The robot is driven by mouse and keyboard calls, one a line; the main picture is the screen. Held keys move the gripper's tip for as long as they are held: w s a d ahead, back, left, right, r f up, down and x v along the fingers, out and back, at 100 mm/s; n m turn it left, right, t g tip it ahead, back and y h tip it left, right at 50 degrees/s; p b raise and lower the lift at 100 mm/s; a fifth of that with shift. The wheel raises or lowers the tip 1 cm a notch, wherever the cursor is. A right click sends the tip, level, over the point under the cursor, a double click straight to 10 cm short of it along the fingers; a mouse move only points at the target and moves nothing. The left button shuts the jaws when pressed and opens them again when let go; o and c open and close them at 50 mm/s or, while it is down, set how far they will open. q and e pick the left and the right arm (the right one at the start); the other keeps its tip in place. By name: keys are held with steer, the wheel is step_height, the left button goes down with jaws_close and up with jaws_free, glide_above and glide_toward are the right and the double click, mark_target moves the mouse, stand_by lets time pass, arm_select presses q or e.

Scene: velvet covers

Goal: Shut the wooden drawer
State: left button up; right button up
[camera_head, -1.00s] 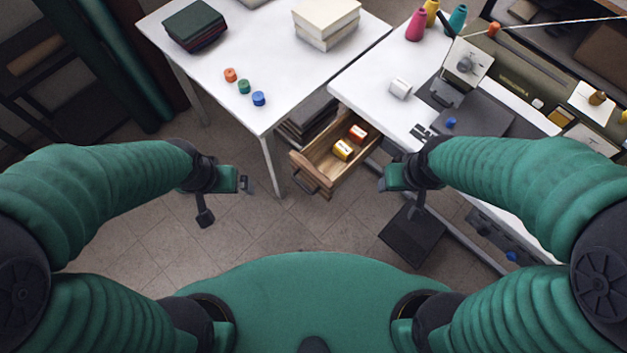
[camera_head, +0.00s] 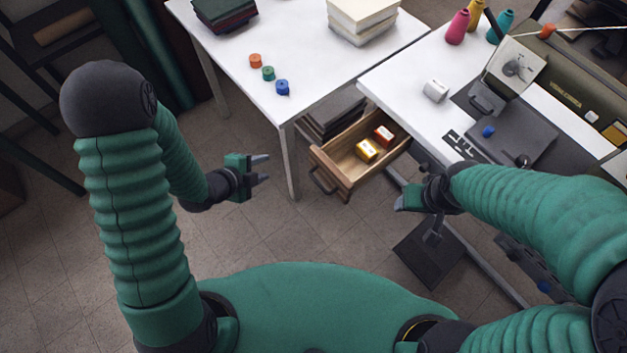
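The wooden drawer (camera_head: 346,183) is pulled open under the white sewing table, with a dark handle (camera_head: 322,180) on its front. A yellow spool (camera_head: 366,151) and a red spool (camera_head: 384,135) lie inside it. My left gripper (camera_head: 262,170) is open and empty, left of the drawer front and apart from it, its two fingers pointing right. My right gripper (camera_head: 405,200) is just right of the drawer, below the sewing table's edge. Its fingers are not clearly visible.
The sewing table (camera_head: 400,105) bears a sewing machine (camera_head: 540,100) and a white spool. Another white table (camera_head: 300,60) holds cloth, books and several small spools; its leg (camera_head: 290,165) stands between my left gripper and the drawer. A foot pedal (camera_head: 428,252) lies below.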

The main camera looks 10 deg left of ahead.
mark_target(321, 168)
arm_select(q)
steer(key=d+f+m+h, duration=0.1)
steer(key=f+m, duration=0.1)
steer(key=s+d+f+m+h+b, duration=0.1)
steer(key=d+f, duration=0.1)
steer(key=shift+s+d+f+m+t+h, duration=0.1)
steer(key=shift+s+m+t+h, duration=0.1)
steer(key=shift+m+t+h, duration=0.2)
steer(key=shift+c, duration=1.2)
steer(key=s+d+m+h, duration=0.1)
steer(key=s+d+m+t+h+b, duration=0.1)
steer(key=d+m, duration=0.1)
steer(key=shift+s+r+h+b, duration=0.1)
steer(key=shift+r+h+b, duration=0.2)
steer(key=shift+r+h, duration=0.1)
jaws_close()
steer(key=shift+m+h, duration=0.3)
steer(key=shift+m, duration=0.1)
steer(key=x, duration=1)
steer(key=shift+d+r, duration=0.15)
steer(key=shift+r, duration=0.2)
arm_select(e)
steer(key=x, duration=0.2)
steer(key=s+x, duration=0.1)
steer(key=x, duration=0.1)
steer(key=shift+d+f, duration=0.1)
steer(key=shift+f, duration=0.4)
